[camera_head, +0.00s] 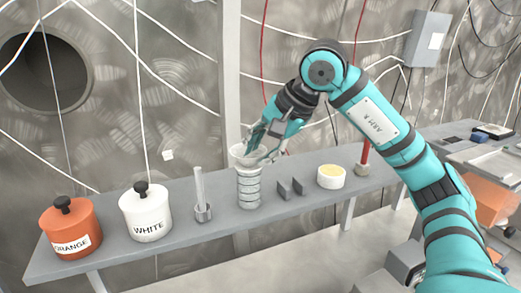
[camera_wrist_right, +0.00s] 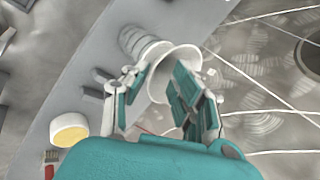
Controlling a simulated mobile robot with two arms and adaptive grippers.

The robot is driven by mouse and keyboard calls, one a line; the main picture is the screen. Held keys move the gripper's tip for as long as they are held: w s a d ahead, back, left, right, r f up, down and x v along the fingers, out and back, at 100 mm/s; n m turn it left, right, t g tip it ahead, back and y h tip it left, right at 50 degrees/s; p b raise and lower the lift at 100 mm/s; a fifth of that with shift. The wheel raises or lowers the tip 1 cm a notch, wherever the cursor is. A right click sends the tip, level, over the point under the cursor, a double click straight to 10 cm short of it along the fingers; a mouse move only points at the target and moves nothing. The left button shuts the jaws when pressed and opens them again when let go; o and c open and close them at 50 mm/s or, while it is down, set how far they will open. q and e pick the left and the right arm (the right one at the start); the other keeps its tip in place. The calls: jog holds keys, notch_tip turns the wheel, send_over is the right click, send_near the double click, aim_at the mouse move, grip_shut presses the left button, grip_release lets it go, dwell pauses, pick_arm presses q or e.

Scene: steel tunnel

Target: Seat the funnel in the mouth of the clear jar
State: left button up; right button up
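The pale, translucent funnel (camera_head: 239,152) stands wide end up over the ribbed clear jar (camera_head: 249,188) on the bench. In the right wrist view the funnel (camera_wrist_right: 158,82) shows its wide rim, in line with the ribbed jar (camera_wrist_right: 138,42). My right gripper (camera_head: 264,145) is at the funnel's rim, with its fingers spread apart. In the wrist view this gripper (camera_wrist_right: 155,103) has one finger beside the funnel and the other overlapping its mouth. Whether a finger touches the funnel is unclear. The funnel's lower end is hidden. My left gripper is out of view.
On the bench (camera_head: 190,228) stand an orange pot (camera_head: 72,232), a white pot (camera_head: 147,218) and a clear rod in a grey base (camera_head: 201,200). Small grey blocks (camera_head: 292,187), a white dish with yellow contents (camera_head: 331,177) and a red-handled item (camera_head: 364,160) are right of the jar.

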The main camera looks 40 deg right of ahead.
jog(key=shift+o, duration=1)
jog(key=v, duration=1.2)
jog(key=shift+w, duration=0.1)
